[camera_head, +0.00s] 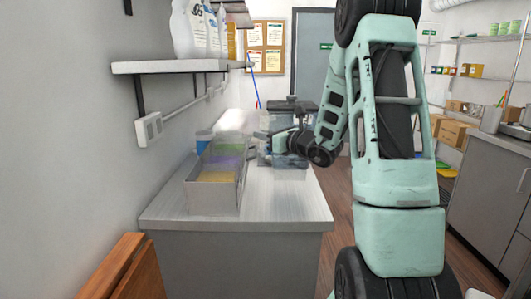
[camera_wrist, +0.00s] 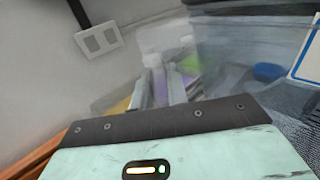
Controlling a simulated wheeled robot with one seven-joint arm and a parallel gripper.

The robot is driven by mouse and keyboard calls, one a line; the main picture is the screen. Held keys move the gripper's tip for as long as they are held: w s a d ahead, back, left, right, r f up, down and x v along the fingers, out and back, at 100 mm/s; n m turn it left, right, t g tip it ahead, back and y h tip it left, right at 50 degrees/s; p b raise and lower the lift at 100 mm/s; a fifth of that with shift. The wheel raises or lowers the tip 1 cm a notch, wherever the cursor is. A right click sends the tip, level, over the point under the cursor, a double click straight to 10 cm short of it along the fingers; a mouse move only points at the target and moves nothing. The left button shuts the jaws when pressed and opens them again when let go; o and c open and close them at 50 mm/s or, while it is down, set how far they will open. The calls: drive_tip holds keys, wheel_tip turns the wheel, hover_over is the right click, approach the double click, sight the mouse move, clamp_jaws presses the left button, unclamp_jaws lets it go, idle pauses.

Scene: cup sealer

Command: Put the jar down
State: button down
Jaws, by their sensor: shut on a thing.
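A clear, see-through jar (camera_head: 268,156) is by my gripper (camera_head: 284,142) over the far part of the counter. My gripper is shut on it; the fingertips are partly hidden by my wrist. In the wrist view, a large clear bluish body that looks like the jar (camera_wrist: 222,42) fills the upper right, close to the camera. I cannot tell whether its base touches the counter.
A clear-walled bin (camera_head: 213,197) with purple, green and yellow contents stands on the counter (camera_head: 262,208), left of the jar. A blue cup (camera_head: 203,136) is behind it. A wall shelf (camera_head: 180,66) with bottles hangs above. The counter's near right is clear.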

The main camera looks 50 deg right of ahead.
sight(265, 157)
drive_tip(key=shift+f, duration=2.35)
drive_tip(key=c, duration=1.4)
unclamp_jaws()
